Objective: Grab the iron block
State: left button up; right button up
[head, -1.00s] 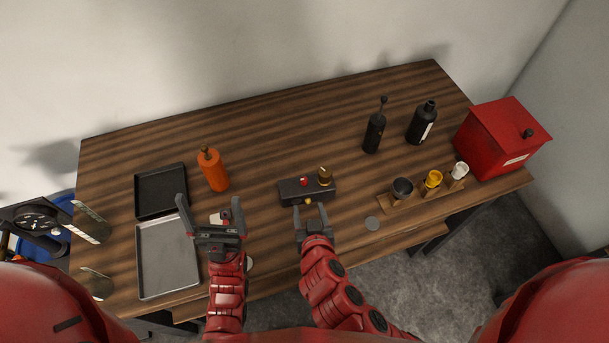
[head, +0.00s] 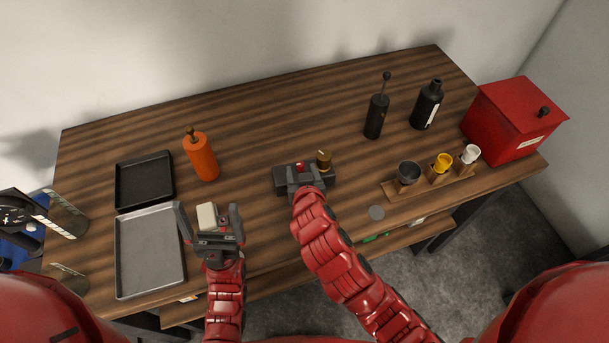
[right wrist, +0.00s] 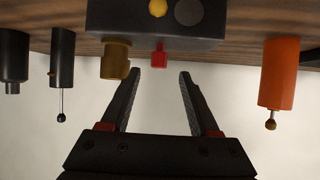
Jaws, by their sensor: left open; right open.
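No object is clearly recognisable as an iron block. A dark box (head: 281,182) with a small red part (head: 299,167) and a brass knob (head: 323,160) sits mid-table. My right gripper (head: 304,173) is open over the box, partly hiding it. In the right wrist view the red part (right wrist: 159,56) shows near the open, empty fingertips (right wrist: 172,74), beyond them; contact cannot be told. The box (right wrist: 130,20) also shows there. My left gripper (head: 208,208) is open by the table's front, with a pale block (head: 207,214) appearing between its fingers, not visibly gripped.
Left are a black tray (head: 145,180) and a grey tray (head: 150,250). An orange bottle (head: 202,158) stands behind the left gripper. Right are black bottles (head: 376,118) (head: 427,105), a wooden cup rack (head: 400,190) and a red box (head: 515,118). The back middle is clear.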

aim_at(301, 166)
jog(key=shift+w+f+p, duration=0.25)
jog(key=shift+w+p, duration=0.1)
jog(key=shift+w, duration=0.15)
jog(key=x, duration=0.4)
jog(key=shift+s+f+p, duration=0.1)
jog(key=shift+f+p, duration=0.1)
jog(key=shift+p, duration=0.2)
grip_shut()
dwell(0.6)
